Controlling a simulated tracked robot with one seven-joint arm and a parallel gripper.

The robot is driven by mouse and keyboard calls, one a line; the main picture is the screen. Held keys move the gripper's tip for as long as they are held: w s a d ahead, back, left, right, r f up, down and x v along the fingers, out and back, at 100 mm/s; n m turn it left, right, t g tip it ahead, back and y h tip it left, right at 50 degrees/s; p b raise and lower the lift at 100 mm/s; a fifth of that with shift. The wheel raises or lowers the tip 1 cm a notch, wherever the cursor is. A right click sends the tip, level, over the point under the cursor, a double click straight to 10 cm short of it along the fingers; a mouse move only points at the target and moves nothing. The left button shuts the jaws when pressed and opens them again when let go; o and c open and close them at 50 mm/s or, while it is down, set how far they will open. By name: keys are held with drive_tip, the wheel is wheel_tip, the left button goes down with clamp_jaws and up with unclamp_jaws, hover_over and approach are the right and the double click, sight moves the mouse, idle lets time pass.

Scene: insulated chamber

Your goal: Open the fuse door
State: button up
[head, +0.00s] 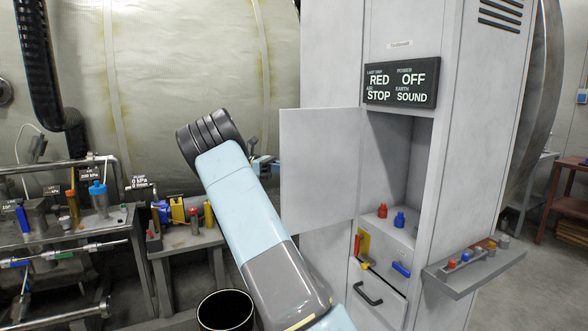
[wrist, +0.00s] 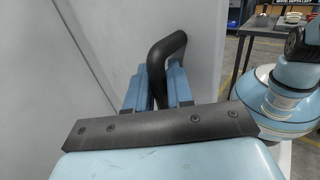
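The fuse door (head: 318,165) is a pale grey panel, swung out to the left of the cabinet (head: 330,55) and standing wide open. The compartment behind it (head: 400,165) is exposed, with a red fuse (head: 382,211) and a blue fuse (head: 399,220) on its floor. My gripper (wrist: 155,90) is at the door's outer face, with its two blue fingers on either side of the black bent door handle (wrist: 168,48). It appears closed on the handle. In the head view my gripper (head: 262,165) shows at the door's far left edge, partly hidden by my arm.
A display panel (head: 402,83) sits above the compartment. A shelf (head: 475,266) with small coloured parts juts out at the right. A black bin (head: 226,310) stands below my arm. A bench (head: 185,238) with coloured parts is at the left.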

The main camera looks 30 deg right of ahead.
drive_tip(key=v, duration=1.1)
drive_tip(key=shift+w, duration=0.3)
drive_tip(key=shift+w+a, duration=0.1)
drive_tip(key=shift+v, duration=1.1)
drive_tip(key=shift+a, duration=0.1)
